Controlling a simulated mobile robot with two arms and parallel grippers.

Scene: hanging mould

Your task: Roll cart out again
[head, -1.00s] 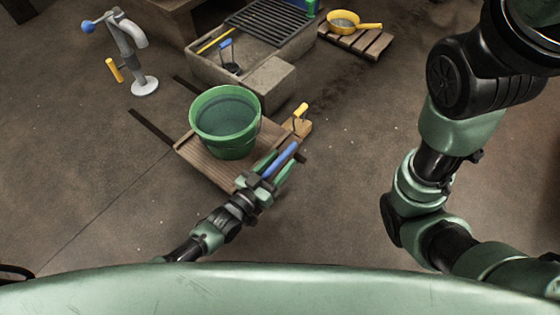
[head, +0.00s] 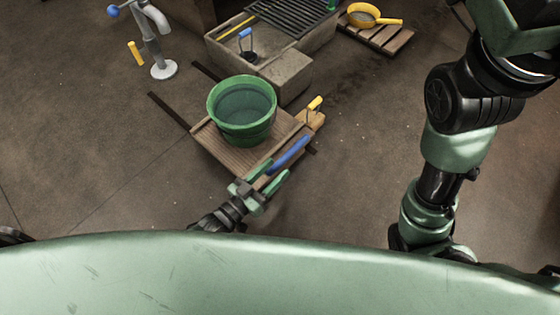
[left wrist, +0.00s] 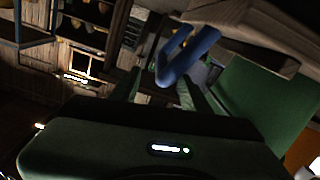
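The cart (head: 225,147) is a low wooden platform on the floor in the middle of the head view. A green bucket (head: 242,112) stands upright on it. A blue handle (head: 290,153) is at its near right edge. My left gripper (head: 275,170) is open, its green fingers apart at the near end of the handle. In the left wrist view the blue handle (left wrist: 185,58) shows as a bent bar beyond the parted fingers (left wrist: 160,90); contact cannot be told. My right arm rises at the right; its gripper is out of view.
A stone basin (head: 288,75) with a dark grate (head: 293,15) stands just behind the cart. Dark floor strips (head: 170,110) lie left of it. A grey pump-like stand (head: 155,45) is at upper left. A yellow pan (head: 372,17) sits on a pallet (head: 380,37). Floor at left is clear.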

